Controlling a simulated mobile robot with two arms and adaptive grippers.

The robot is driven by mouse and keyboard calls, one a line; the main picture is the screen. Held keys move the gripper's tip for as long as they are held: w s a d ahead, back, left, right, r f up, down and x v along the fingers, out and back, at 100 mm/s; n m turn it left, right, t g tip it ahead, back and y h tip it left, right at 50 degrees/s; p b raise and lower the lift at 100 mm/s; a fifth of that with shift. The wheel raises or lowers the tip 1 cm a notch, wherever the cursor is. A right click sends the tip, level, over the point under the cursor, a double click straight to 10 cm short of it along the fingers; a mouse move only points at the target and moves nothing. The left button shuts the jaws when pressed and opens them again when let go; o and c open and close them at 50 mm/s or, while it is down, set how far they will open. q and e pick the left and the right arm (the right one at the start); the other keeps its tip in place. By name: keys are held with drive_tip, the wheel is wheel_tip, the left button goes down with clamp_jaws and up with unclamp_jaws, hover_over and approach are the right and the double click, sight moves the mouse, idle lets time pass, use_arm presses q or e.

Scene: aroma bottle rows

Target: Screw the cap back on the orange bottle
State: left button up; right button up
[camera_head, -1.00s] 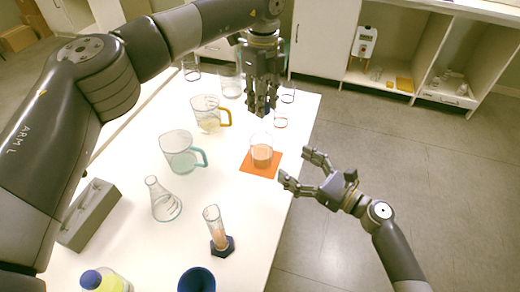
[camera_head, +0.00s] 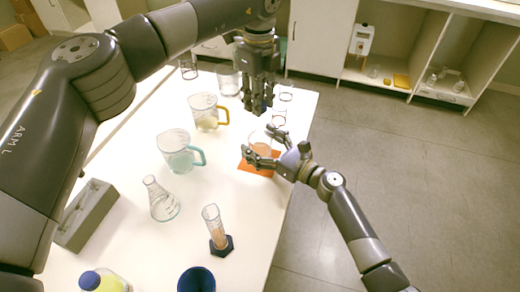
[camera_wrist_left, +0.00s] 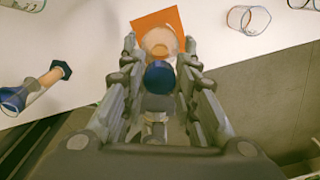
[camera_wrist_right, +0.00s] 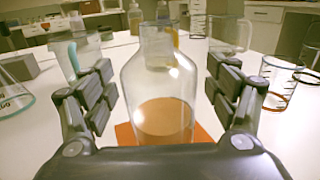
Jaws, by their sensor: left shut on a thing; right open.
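The orange bottle is a clear glass bottle (camera_wrist_right: 157,82) with orange liquid at its base, upright on an orange mat (camera_wrist_right: 205,136). In the head view the bottle (camera_head: 260,146) stands near the table's right edge. My right gripper (camera_head: 262,150) is open, with a finger on either side of the bottle. In the right wrist view the bottle stands between its fingers (camera_wrist_right: 160,90). My left gripper (camera_head: 260,108) is above the bottle, shut on a blue cap (camera_wrist_left: 160,76). The cap is above the bottle and apart from it. The bottle's mouth is partly hidden.
A yellow-handled beaker (camera_head: 206,112) and a teal-handled beaker (camera_head: 177,152) stand left of the mat. A flask (camera_head: 162,200) and a graduated cylinder (camera_head: 216,228) stand nearer. Glass beakers stand behind. Open floor lies to the right.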

drive_tip(key=c, duration=1.6)
use_arm(q)
drive_tip(key=shift+f, duration=2.45)
drive_tip(key=shift+f, duration=0.9)
drive_tip(key=shift+f, duration=0.55)
